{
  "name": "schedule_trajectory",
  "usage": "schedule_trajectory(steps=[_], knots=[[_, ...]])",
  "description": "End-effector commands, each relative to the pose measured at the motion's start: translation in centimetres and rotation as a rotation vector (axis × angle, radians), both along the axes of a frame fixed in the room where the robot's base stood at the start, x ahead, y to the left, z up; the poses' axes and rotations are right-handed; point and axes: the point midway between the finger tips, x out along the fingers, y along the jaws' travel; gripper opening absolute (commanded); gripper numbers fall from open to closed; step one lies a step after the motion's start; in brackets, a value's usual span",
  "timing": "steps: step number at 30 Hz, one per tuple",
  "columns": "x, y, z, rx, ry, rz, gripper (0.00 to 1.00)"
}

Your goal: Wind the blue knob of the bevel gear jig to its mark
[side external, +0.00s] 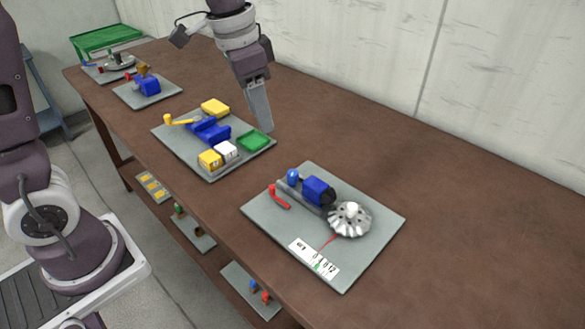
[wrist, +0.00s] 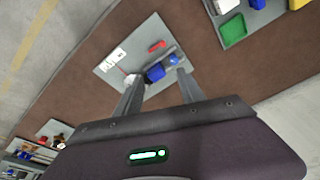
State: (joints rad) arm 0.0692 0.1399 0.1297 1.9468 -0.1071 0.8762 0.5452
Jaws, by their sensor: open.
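The bevel gear jig is a grey plate (side external: 375,235) on the near part of the bench in the side view. It carries a blue block (side external: 318,190), a small round blue knob (side external: 293,176) at its left end, and a silver bevel gear (side external: 349,219). My gripper (side external: 265,128) is empty above the bench, behind and left of the jig. In the wrist view its fingers (wrist: 152,88) stand apart, with the blue knob (wrist: 174,60) visible beyond them.
A red handle (side external: 279,197) lies on the jig plate beside the knob. A second plate (side external: 205,168) with a blue vise, yellow blocks and a green tray (side external: 254,141) sits left of the jig. More jigs stand farther back. The bench right of the jig is clear.

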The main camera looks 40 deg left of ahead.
Motion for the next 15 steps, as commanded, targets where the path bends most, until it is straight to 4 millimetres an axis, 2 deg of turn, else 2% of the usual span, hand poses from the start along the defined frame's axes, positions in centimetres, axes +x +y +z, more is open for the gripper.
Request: schedule_trajectory(steps=[1, 3, 6, 9, 15], knots=[[2.5, 0.1, -2.7, 0.018, 0.048, -0.052, 0.46], [5.4, 0.3, -6.2, 0.040, 0.096, -0.133, 0.46], [8.0, 0.6, -10.4, 0.064, 0.145, -0.223, 0.46], [9.1, 0.7, -12.9, 0.077, 0.171, -0.274, 0.46], [9.2, 0.8, -16.1, 0.081, 0.182, -0.288, 0.46]])
